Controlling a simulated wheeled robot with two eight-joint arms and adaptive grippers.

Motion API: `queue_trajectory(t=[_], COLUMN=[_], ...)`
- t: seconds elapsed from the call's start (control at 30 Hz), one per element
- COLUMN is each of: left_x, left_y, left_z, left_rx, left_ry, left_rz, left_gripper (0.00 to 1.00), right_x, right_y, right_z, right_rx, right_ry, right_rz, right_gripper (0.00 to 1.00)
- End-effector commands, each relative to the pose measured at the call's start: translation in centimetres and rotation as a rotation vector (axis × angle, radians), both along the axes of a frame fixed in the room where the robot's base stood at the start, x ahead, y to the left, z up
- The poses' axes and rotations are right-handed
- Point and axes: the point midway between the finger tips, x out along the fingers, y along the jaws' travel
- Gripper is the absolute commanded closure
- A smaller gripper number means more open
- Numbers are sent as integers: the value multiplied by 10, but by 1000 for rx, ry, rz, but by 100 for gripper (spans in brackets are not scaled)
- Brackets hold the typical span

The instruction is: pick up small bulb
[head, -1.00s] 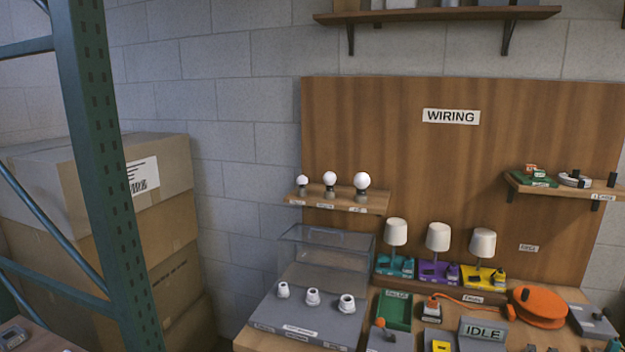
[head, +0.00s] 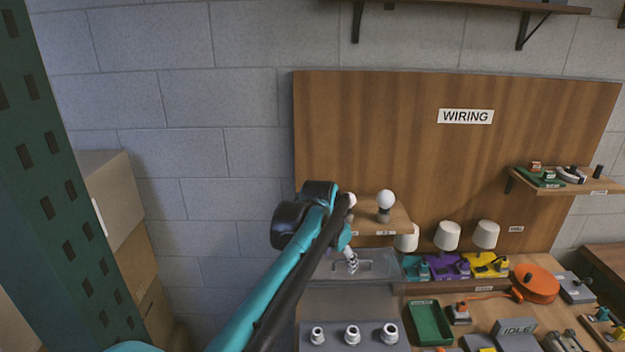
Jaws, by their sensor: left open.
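Three round white bulbs stood on the small wooden shelf (head: 375,228); now the large bulb (head: 386,200) shows in full at its right. The middle bulb (head: 351,199) is partly covered by my left arm. The small bulb, leftmost of the three, is hidden behind that arm. My left gripper (head: 352,265) shows small, below the shelf and in front of the clear case. It is open, with no bulb seen in it. My right gripper is not in view.
Below the shelf stand a clear case (head: 380,266) and a grey block with three white sockets (head: 352,335). Three lamps with white shades (head: 447,236) stand right of it. A green rack post (head: 62,200) rises at the left.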

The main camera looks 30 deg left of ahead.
Motion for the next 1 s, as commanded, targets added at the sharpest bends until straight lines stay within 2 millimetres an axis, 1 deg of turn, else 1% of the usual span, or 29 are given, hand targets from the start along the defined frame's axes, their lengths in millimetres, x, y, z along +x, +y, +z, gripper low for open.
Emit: queue_trajectory(t=[0.03, 0.1, 0.17, 0.2, 0.23, 0.3, 0.4, 0.5, 0.63, 0.73, 1.0], left_x=[25, 54, 76, 90, 99, 118, 136, 147, 153, 156, 162], left_y=[19, 42, 64, 78, 89, 113, 142, 162, 177, 180, 179], left_z=[35, 54, 67, 75, 79, 85, 88, 86, 81, 72, 39], left_rx=[1, 2, 1, -2, -3, -8, -14, -22, -28, -29, -28], left_ry=[18, 44, 64, 77, 85, 104, 124, 137, 146, 149, 149], left_rz=[-15, -47, -74, -92, -106, -137, -178, -207, -232, -239, -240], left_gripper=[41, 41, 41, 41, 41, 41, 41, 41, 41, 41, 41], right_x=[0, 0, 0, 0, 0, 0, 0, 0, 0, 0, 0], right_y=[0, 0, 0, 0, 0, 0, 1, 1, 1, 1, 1], right_z=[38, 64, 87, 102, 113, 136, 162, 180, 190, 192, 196], right_rx=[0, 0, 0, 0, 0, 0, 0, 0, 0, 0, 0], right_ry=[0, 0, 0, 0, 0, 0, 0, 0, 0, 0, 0], right_rz=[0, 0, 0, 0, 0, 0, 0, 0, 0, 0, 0], right_gripper=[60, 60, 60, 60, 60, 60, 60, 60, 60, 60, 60])
